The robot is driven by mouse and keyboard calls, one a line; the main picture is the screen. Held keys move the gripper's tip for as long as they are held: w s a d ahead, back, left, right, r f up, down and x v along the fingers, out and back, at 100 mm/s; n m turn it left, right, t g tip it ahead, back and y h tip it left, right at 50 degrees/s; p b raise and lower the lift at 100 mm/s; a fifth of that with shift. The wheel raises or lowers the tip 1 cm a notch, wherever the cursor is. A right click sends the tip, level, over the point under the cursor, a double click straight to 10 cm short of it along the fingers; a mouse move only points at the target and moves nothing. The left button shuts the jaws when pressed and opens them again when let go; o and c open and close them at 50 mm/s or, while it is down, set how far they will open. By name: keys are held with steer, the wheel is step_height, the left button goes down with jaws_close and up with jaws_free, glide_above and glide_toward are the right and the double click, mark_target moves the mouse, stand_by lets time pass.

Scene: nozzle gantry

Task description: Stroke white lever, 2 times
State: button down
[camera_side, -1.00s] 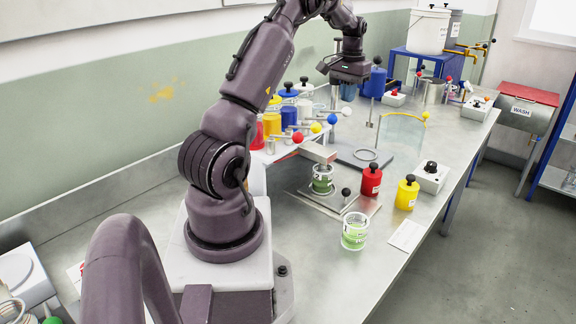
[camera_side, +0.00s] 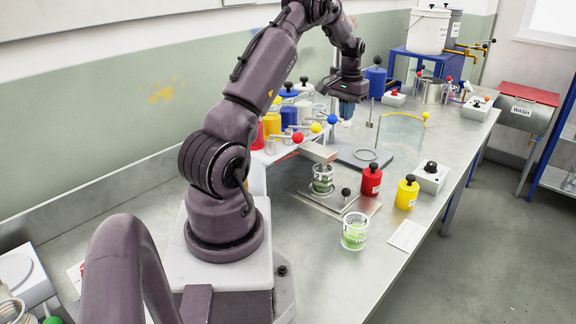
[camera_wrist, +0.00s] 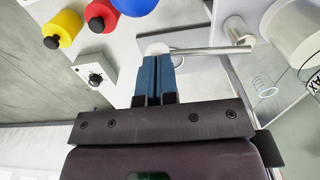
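The white lever's ball (camera_side: 347,123) shows in the side view just below my fingertips, lower than the blue lever's ball (camera_side: 332,119) beside it. In the wrist view the white ball (camera_wrist: 157,48) lies right at my fingertips, partly covered by them, and its metal rod (camera_wrist: 205,50) runs right to a post. My gripper (camera_side: 346,117) points down over the ball; its blue fingers (camera_wrist: 158,60) are side by side with only a thin gap, and nothing shows between them. The tips appear to touch the ball from above.
The yellow (camera_side: 316,128) and red (camera_side: 298,137) lever balls stand nearer the camera in the same row. Coloured bottles (camera_side: 289,114) stand behind the levers.

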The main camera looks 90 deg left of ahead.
steer(key=shift+f, duration=0.5)
steer(key=shift+r, duration=3.4)
